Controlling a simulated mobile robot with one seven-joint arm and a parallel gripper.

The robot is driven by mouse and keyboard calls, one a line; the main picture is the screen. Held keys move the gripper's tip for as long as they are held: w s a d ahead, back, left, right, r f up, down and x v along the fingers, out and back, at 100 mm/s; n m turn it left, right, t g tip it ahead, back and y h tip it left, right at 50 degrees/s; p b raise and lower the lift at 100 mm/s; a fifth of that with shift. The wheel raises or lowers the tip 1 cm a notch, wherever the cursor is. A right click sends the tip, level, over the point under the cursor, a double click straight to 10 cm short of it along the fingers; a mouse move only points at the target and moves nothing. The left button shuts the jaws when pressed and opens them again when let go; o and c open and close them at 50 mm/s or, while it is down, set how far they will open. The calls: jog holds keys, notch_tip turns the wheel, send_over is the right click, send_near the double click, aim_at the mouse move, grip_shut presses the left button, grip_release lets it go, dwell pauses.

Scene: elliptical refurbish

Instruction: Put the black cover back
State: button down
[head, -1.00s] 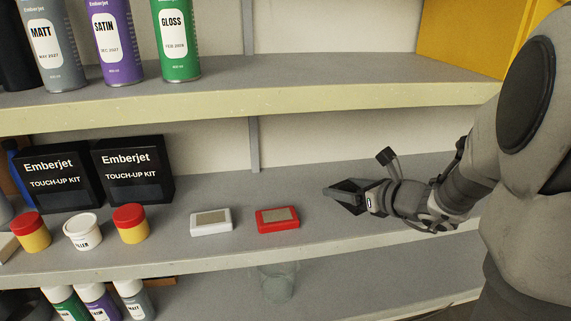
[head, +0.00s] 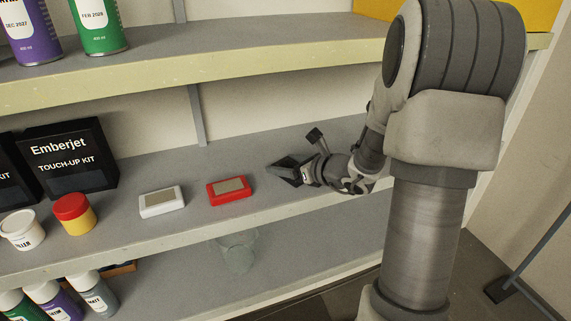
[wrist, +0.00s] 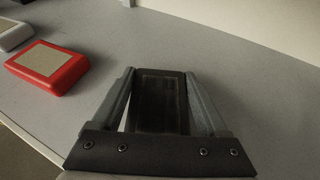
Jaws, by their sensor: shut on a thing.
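The black cover (wrist: 160,102) is a dark, flat rectangular piece between the two fingers of my gripper (wrist: 158,84). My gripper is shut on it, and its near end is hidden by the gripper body. In the head view my gripper (head: 284,171) is over the middle shelf, just right of a red case (head: 229,191) with a beige panel on top. I cannot tell whether the cover touches the shelf. A white case (head: 162,202) of like shape lies left of the red one. Both cases lie flat, and the wrist view shows the red case (wrist: 46,66) left of my fingers.
Black touch-up kit boxes (head: 68,158), a red-lidded yellow jar (head: 75,214) and a white tub (head: 22,230) stand left on the middle shelf (head: 115,225). The upper shelf (head: 250,72) holds spray cans. A clear cup (head: 238,252) stands below. The shelf behind my gripper is clear.

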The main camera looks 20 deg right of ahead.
jog(key=shift+f, duration=0.15)
grip_release()
jog(key=shift+s+d+r, duration=0.1)
jog(key=shift+s+r, duration=0.05)
jog(key=shift+r, duration=0.1)
jog(key=v, duration=1.1)
jog(key=shift+s+d+r, duration=0.1)
jog(key=shift+s+d, duration=0.05)
jog(key=shift+s, duration=0.1)
